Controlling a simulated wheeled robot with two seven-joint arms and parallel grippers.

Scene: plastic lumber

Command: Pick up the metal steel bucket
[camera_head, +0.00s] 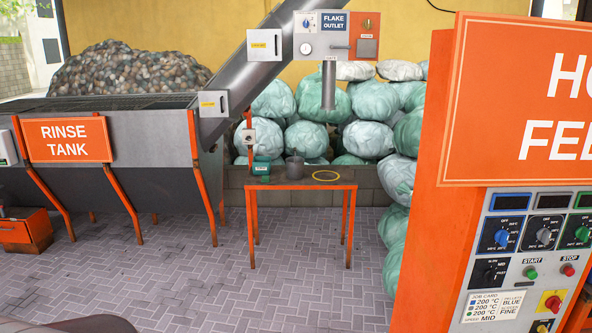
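A small grey metal bucket (294,167) stands upright on a narrow orange-framed table (301,184) in the middle distance. It is between a green container on its left and a yellow ring lying flat on its right. The flake outlet's grey pipe hangs above and to the right of the bucket. Neither of my grippers shows in the head view. The bucket is well away from me across the paved floor.
A green container (261,166) and yellow ring (326,176) share the table. The rinse tank (110,160) stands left, with an orange box (26,231) near it. A large orange control panel (520,130) blocks the right. Paved floor (240,290) before the table is clear.

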